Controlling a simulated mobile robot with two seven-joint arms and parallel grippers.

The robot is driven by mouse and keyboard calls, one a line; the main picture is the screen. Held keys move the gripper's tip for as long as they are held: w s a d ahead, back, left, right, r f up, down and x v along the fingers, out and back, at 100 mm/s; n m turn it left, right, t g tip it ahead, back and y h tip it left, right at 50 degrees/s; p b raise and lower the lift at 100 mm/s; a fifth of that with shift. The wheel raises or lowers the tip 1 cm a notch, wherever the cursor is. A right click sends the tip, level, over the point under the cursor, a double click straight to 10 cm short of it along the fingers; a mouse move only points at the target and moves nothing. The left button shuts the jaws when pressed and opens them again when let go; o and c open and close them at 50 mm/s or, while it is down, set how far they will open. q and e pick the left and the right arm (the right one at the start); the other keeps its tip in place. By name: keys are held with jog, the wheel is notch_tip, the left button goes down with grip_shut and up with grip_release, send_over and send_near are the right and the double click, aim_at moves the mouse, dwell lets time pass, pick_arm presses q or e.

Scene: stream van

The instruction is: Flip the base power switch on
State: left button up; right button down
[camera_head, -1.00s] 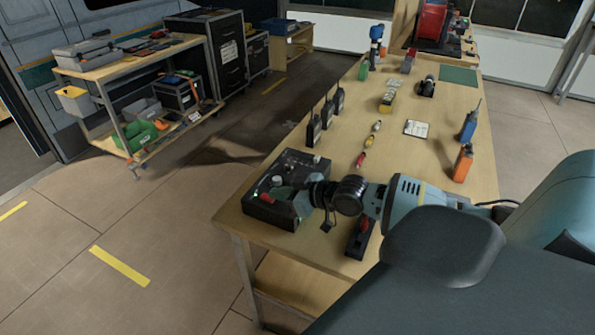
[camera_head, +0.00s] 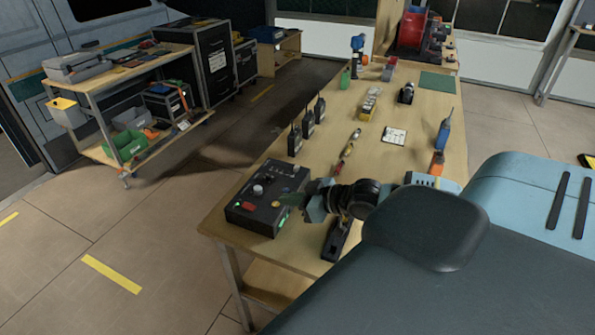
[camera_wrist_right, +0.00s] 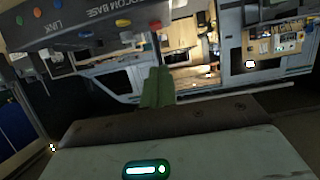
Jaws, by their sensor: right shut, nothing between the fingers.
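The intercom base (camera_head: 240,217) is a dark box at the near left corner of the workbench. Its top carries a pale knob, a red part (camera_head: 248,206) and small coloured buttons. A green glow shows by its right side. I cannot make out which part is the power switch or how it is set. My right gripper (camera_head: 292,203) is at the box's right side, its fingers shut and empty. In the right wrist view the shut green fingers (camera_wrist_right: 158,88) are below and right of the base's lettered panel (camera_wrist_right: 95,27), apart from it in the picture. My left gripper is out of view.
The workbench (camera_head: 330,180) holds several handheld radios (camera_head: 308,122) behind the base, a white card (camera_head: 394,135) and a blue radio (camera_head: 443,133). A black device (camera_head: 337,240) lies just below my gripper. A shelf cart (camera_head: 140,60) stands left across open floor.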

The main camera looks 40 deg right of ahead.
jog(key=shift+s+d+r, duration=0.1)
jog(key=shift+s+d, duration=0.15)
jog(key=shift+s, duration=0.3)
jog(key=s+a+f, duration=0.1)
jog(key=f, duration=0.1)
jog(key=s+a+f+g, duration=0.1)
jog(key=s+a+f, duration=0.1)
jog(key=s+a+f+g, duration=0.1)
jog(key=s+a+f, duration=0.1)
jog(key=f, duration=0.1)
jog(key=shift+s+a, duration=0.1)
jog(key=shift+a, duration=0.1)
jog(key=s+a+f+g+h, duration=0.25)
jog(key=s+a+f, duration=0.4)
jog(key=s, duration=0.35)
jog(key=s+a+m+g+h, duration=0.3)
jog(key=s+g, duration=0.4)
jog(key=s, duration=1)
jog(key=w+a+f+t+y, duration=0.2)
jog(key=w+a+f+t, duration=0.2)
jog(key=f, duration=0.6)
jog(key=shift+w+n+t, duration=0.3)
jog(key=shift+w+t, duration=1)
jog(key=shift+t, duration=0.55)
